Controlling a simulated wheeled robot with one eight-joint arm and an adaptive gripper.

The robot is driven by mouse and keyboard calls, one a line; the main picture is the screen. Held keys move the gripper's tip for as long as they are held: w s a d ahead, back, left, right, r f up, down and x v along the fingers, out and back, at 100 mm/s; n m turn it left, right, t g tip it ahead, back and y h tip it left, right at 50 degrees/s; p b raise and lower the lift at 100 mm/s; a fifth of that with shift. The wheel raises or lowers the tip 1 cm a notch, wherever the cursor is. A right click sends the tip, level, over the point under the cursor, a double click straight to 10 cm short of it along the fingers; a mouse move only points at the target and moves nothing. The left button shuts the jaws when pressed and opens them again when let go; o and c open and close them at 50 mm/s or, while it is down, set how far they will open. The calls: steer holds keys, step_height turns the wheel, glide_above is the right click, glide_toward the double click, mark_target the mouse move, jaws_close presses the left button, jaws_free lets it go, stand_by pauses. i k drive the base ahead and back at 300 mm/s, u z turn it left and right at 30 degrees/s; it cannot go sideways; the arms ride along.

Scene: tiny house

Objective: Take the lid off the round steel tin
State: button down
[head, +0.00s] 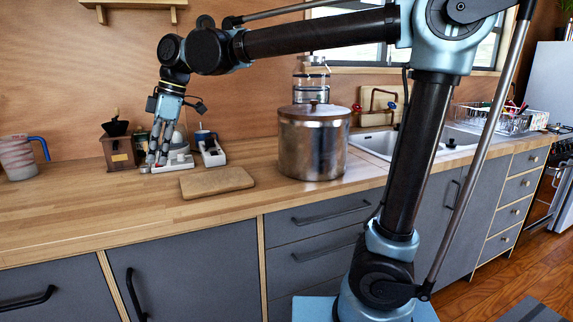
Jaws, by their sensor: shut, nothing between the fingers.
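The round steel tin (313,149) stands upright on the wooden counter, left of the sink. Its flat lid (314,111) sits on top, with a small dark knob at its middle. My gripper (152,162) points down low over the counter at the left, well to the left of the tin and apart from it. It is shut and empty, in front of a small white object. My arm reaches across above the tin.
A wooden cutting board (216,182) lies on the counter between my gripper and the tin. A glass jar (311,87) is behind the tin. A dish rack (497,119) stands beyond the sink (377,143).

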mark_target(313, 112)
steer(key=k, duration=0.9)
